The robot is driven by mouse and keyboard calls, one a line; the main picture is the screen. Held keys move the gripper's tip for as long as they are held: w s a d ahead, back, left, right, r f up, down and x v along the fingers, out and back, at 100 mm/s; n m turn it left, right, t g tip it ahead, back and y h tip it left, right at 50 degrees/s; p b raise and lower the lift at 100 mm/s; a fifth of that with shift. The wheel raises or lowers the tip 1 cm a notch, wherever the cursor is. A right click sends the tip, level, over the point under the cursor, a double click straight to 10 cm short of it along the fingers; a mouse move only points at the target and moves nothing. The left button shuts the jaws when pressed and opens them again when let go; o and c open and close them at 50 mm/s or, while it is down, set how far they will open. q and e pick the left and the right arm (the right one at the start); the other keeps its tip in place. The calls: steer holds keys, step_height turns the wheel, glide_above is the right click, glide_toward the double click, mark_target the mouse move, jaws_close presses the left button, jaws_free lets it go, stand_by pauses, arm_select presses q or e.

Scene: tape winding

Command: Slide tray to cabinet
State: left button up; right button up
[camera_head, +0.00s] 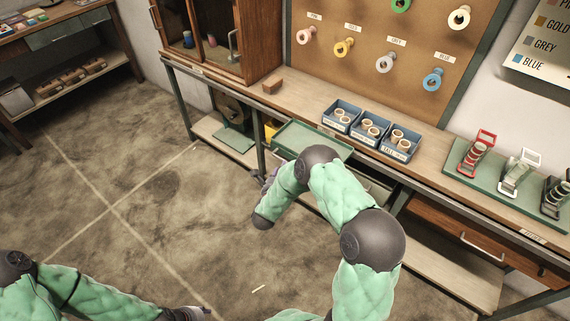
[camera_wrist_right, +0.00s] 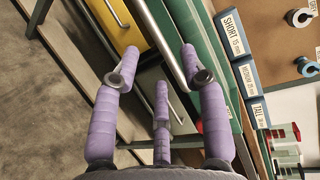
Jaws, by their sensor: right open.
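The green tray (camera_head: 312,140) sits at the front edge of the workbench, left of the labelled blue bins. In the right wrist view the green tray (camera_wrist_right: 205,42) has a metal bar along its near side. The wooden cabinet (camera_head: 262,35) stands on the bench's left end, with its sliding glass front. My right gripper (camera_head: 266,179) is low in front of the tray, partly hidden by its arm. In the right wrist view its purple fingers (camera_wrist_right: 158,62) are spread, with the bar running between them; contact cannot be told. My left gripper (camera_head: 190,313) is at the bottom edge, mostly cut off.
Blue bins (camera_head: 370,130) holding rings stand right of the tray. A small wooden block (camera_head: 272,86) lies on the bench near the cabinet. Tape dispensers (camera_head: 518,172) stand on a green mat at right. A yellow drawer front (camera_wrist_right: 128,28) is below the bench. Open floor lies at left.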

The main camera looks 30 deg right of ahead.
steer(key=b+x, duration=0.1)
steer(key=x, duration=0.4)
steer(key=shift+w+d+f, duration=0.15)
steer(key=shift+w+d, duration=0.1)
jaws_close()
